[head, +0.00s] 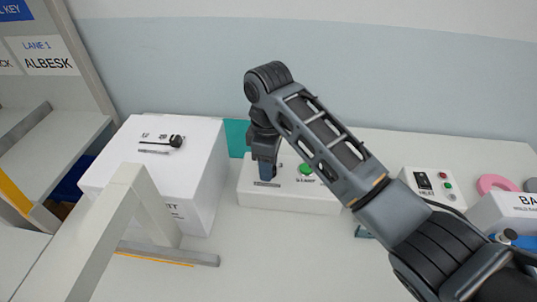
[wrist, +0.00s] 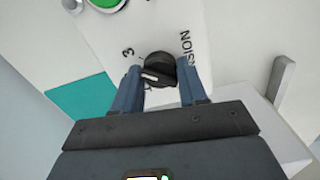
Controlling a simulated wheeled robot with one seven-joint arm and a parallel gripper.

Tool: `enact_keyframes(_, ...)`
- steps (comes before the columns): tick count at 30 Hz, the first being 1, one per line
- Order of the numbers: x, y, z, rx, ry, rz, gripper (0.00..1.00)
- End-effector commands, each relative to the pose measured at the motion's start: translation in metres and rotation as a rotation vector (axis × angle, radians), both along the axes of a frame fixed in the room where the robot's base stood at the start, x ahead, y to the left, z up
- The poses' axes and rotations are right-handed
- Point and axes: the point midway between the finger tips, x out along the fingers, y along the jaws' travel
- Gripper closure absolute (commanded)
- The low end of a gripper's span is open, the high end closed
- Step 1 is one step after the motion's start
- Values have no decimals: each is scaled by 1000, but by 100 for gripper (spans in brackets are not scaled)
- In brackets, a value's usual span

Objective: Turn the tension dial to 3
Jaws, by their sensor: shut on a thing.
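The tension dial (wrist: 160,62) is a round black knob with a white pointer mark, on a white panel. In the wrist view the mark points toward the lower left, and a printed 3 lies to the upper left of the dial. The blue fingers of my gripper (wrist: 161,88) stand on either side of the dial and are shut on it. Other scale numbers are partly hidden by the fingers.
A green button (head: 305,169) sits right of the dial on the same box. A white box with a green and a red button (head: 433,186) and a pink ring (head: 497,184) are at the right.

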Motion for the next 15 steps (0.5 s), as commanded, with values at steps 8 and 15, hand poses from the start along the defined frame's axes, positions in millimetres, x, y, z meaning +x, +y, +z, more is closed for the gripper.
enact_keyframes(8,0,0,2,1,1,-94,88)
enact_keyframes(15,0,0,1,1,-1,-115,88)
